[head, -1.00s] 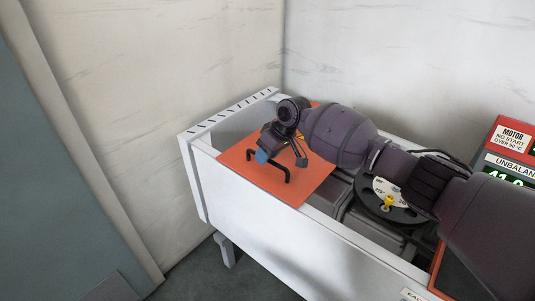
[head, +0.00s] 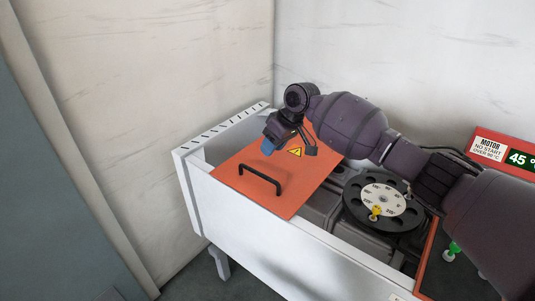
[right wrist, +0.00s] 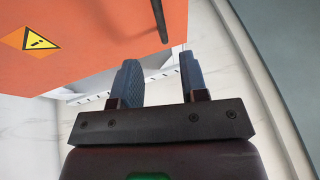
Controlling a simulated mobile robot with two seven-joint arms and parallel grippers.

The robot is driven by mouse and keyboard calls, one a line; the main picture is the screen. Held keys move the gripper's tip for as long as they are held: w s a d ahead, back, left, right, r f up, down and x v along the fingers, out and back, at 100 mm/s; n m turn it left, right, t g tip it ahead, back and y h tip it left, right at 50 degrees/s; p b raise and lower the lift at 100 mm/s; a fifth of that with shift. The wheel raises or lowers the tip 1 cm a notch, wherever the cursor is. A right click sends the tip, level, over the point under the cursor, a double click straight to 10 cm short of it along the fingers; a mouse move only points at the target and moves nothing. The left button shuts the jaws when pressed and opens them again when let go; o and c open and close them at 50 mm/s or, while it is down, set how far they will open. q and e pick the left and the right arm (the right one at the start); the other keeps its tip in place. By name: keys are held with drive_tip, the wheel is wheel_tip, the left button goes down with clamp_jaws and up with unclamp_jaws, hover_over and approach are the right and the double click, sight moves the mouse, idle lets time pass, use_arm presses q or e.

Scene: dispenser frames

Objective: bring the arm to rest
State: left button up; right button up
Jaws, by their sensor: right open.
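My right gripper (head: 290,147) is above the orange cover plate (head: 252,171) at the left end of the white box, just beyond the plate's black handle (head: 260,180). In the right wrist view, its two blue-grey finger pads (right wrist: 157,80) stand apart with nothing between them. The orange plate (right wrist: 110,30) and part of the handle (right wrist: 161,20) show past the fingers there. My right arm reaches in from the right over the box. My left gripper is not in view.
A black disc with a white dial (head: 383,199) and a yellow knob (head: 375,213) sits in the box. A green knob (head: 452,251) is at the lower right. A red panel with a display (head: 505,150) stands at the right. White walls (head: 170,60) rise behind; floor is free at front left.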

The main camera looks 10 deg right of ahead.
drive_tip(key=shift+s+d+r, duration=0.1)
drive_tip(key=shift+d+r, duration=0.05)
drive_tip(key=shift+r, duration=0.25)
